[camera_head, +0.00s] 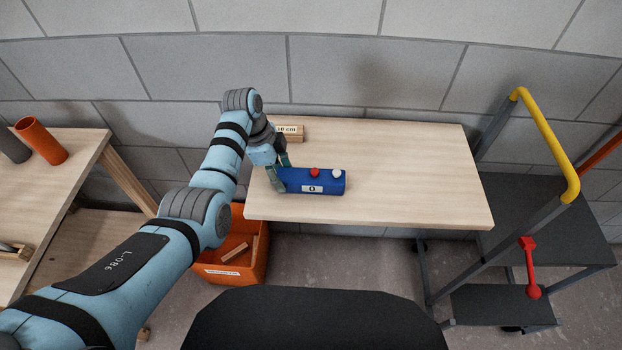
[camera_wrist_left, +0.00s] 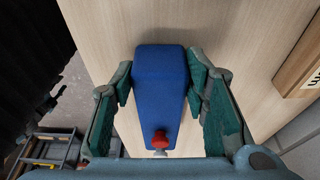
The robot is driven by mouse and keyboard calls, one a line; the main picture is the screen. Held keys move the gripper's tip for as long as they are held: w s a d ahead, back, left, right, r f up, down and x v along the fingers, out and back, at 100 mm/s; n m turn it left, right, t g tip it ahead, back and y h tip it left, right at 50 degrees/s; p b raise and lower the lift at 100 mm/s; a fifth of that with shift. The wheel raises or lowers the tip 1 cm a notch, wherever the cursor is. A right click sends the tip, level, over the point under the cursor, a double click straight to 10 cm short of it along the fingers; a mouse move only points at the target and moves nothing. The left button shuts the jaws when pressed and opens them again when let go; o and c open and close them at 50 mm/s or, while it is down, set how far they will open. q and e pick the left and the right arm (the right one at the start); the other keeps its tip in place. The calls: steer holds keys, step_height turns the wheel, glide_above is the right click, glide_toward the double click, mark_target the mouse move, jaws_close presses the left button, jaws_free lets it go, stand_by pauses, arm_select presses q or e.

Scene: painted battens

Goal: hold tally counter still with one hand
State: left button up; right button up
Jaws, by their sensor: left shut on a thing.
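The tally counter (camera_head: 324,187) is a blue box with a red button, a white knob and a small display reading 0. It lies on the wooden table (camera_head: 420,190) near its front left. My left gripper (camera_head: 277,177) is shut on the counter's left end. In the left wrist view the blue counter (camera_wrist_left: 160,88) sits between the two green fingers of my left gripper (camera_wrist_left: 163,85), with the red button near the bottom. My right gripper is in neither view.
A wooden block marked 10 cm (camera_head: 291,133) lies behind the counter. An orange bin (camera_head: 232,268) with wooden pieces stands below the table's left end. A dark cart with a yellow handle (camera_head: 545,140) is at the right. The table's right part is clear.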

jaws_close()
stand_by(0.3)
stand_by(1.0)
